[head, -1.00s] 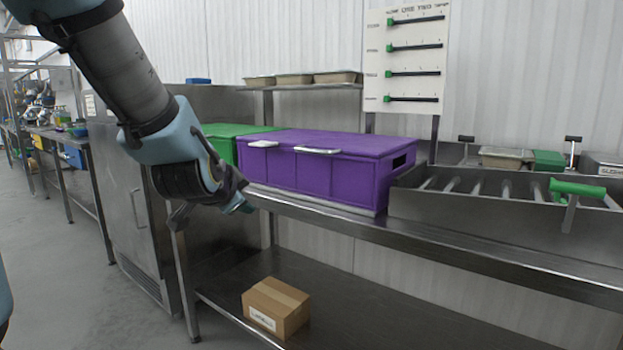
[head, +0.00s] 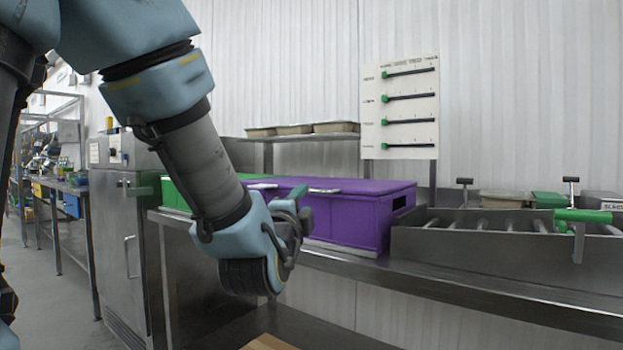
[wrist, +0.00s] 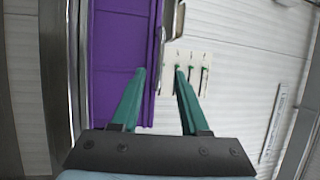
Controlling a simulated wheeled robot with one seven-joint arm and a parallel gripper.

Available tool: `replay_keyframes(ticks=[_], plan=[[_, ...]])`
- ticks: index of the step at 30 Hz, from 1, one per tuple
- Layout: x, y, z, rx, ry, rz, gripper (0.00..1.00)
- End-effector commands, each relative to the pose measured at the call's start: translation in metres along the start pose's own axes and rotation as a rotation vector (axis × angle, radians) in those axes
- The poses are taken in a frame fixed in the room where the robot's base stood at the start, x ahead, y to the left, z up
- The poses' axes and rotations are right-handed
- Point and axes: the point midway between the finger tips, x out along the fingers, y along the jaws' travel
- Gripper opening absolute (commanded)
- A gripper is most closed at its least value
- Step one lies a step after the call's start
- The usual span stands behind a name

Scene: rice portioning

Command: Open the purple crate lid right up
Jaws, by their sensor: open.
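The purple crate (head: 350,220) stands on the steel bench with its lid (head: 375,188) down flat. Two pale metal handles lie along the lid's front edge; the right handle (head: 325,190) is clear of my arm. My gripper (head: 302,196) is in front of the crate's left part and hides some of it. In the wrist view, my gripper (wrist: 160,82) is open and empty, with green fingers apart. There the purple crate front (wrist: 115,50) lies to the left and partly behind the left finger.
A green crate (head: 175,195) stands left of the purple one, partly behind my arm. A steel roller tray (head: 480,240) with a green-handled bar (head: 582,216) is to the right. A slider board (head: 400,105) and a shelf with several trays (head: 335,127) are behind.

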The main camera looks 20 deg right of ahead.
Motion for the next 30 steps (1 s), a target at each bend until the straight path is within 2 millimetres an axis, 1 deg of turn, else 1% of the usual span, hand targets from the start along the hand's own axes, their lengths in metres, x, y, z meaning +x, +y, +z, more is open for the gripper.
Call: replay_keyframes(ticks=[1,13,15,18,21,25,30], plan=[[0.005,-0.006,0.0,0.002,-0.002,0.005,0.45],[0.029,-0.005,0.0,0.001,0.0,0.004,0.45],[0.042,-0.001,0.0,0.0,-0.001,-0.001,0.45],[0.059,-0.001,0.0,0.001,0.0,-0.001,0.45],[0.07,0.0,0.0,0.0,0.0,0.0,0.45],[0.079,0.0,0.0,-0.001,0.0,0.0,0.45],[0.081,0.001,0.0,-0.001,0.0,0.0,0.45]])
